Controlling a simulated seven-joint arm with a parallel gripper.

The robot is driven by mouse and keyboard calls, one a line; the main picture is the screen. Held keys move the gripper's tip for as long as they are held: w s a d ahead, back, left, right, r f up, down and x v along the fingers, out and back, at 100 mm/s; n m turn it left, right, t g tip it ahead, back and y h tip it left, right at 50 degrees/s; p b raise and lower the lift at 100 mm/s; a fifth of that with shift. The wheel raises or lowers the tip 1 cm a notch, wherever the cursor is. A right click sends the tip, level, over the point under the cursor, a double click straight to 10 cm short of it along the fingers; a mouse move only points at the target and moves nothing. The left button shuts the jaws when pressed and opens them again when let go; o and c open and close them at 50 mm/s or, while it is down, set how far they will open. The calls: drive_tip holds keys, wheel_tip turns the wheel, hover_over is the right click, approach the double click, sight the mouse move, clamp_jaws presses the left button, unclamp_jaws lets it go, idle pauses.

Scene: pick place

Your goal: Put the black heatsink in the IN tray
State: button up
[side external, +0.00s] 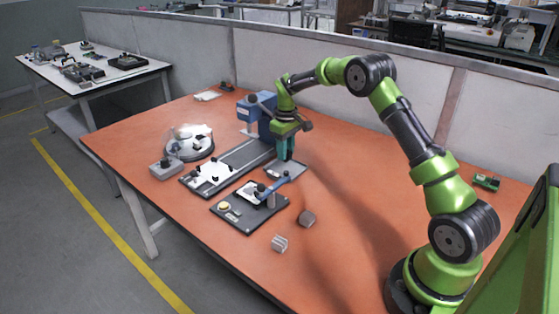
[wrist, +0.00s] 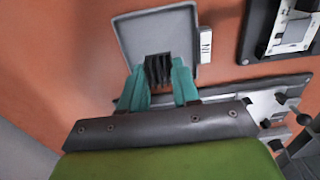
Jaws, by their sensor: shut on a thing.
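My gripper (wrist: 158,82) is shut on the black heatsink (wrist: 158,68), which shows between its two teal fingertips in the wrist view. The heatsink is over the lower part of the grey IN tray (wrist: 136,28). I cannot tell whether it touches the tray floor. The tray's white label (wrist: 206,44) is on its right side in the wrist view. In the side view, my gripper (side external: 285,158) points down at the tray (side external: 292,172), and the heatsink cannot be made out there.
A black fixture board (side external: 232,216) with a blue-handled clamp lies in front of the tray. A long grey rail fixture (side external: 230,164) is to the left. A grey finned block (side external: 280,244) and a dark block (side external: 306,218) sit near the front.

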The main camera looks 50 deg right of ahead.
drive_tip(key=shift+s+f, duration=0.1)
drive_tip(key=shift+f, duration=1.6)
drive_tip(key=shift+f, duration=0.2)
drive_tip(key=o, duration=0.9)
